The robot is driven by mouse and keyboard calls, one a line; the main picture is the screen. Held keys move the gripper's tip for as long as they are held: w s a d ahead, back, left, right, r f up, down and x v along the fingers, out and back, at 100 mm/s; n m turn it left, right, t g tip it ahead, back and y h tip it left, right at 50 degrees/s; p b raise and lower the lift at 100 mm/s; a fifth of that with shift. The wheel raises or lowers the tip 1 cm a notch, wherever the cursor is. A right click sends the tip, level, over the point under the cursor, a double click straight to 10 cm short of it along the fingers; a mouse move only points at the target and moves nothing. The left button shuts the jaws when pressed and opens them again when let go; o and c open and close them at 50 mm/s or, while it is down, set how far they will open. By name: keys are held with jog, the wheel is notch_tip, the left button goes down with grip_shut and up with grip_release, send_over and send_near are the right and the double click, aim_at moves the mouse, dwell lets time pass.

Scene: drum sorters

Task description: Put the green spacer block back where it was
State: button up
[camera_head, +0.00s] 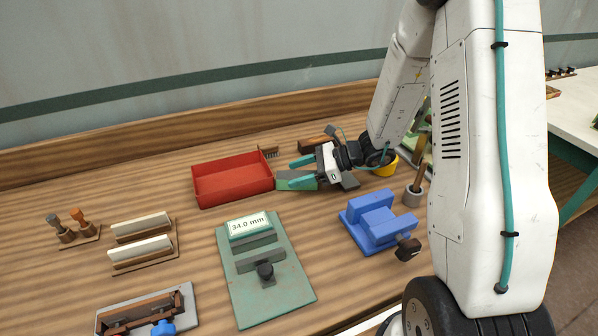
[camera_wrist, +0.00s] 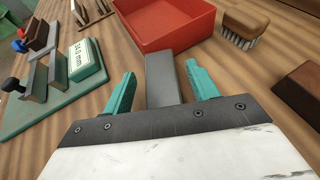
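My gripper (camera_head: 285,174) is low over the bench beside the red tray, its teal fingers apart. In the wrist view my gripper (camera_wrist: 161,70) has a dull grey bar (camera_wrist: 163,78) between its fingers, with a visible gap on each side. In the head view the bar is mostly hidden by my gripper, and a grey-green part of it seems to show. No block is clearly green, so I cannot tell whether this bar is the green spacer block. A green gauge plate (camera_head: 245,295) has two upright jaws, a knob and a display reading 34.0 mm; no block shows between the jaws.
The red tray (camera_head: 233,196) looks empty. A blue vise (camera_head: 375,222) stands right of the gauge. A brush (camera_head: 268,153), a dark wooden block (camera_head: 315,145) and a yellow cup (camera_head: 383,167) are near my gripper. White blocks (camera_head: 141,247) sit in a rack at left.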

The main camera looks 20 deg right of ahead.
jog(key=shift+d+r, duration=0.1)
jog(key=shift+r, duration=0.1)
jog(key=v, duration=1.1)
jog(key=shift+d+r, duration=0.15)
jog(key=shift+s+r, duration=0.15)
jog(key=shift+r, duration=0.05)
jog(key=s+a+r+n+g+h, duration=0.55)
jog(key=s+a+r+n, duration=0.45)
jog(key=s+n, duration=0.2)
jog(key=s+d+r+n+h, duration=0.1)
jog(key=s+r+n+h, duration=0.1)
jog(key=s+n, duration=0.3)
jog(key=s+d+r+n+t+h, duration=0.1)
jog(key=s+r+n+h, duration=0.2)
jog(key=s+n+h, duration=0.2)
jog(key=shift+s+d, duration=0.2)
jog(key=shift+s, duration=1.4)
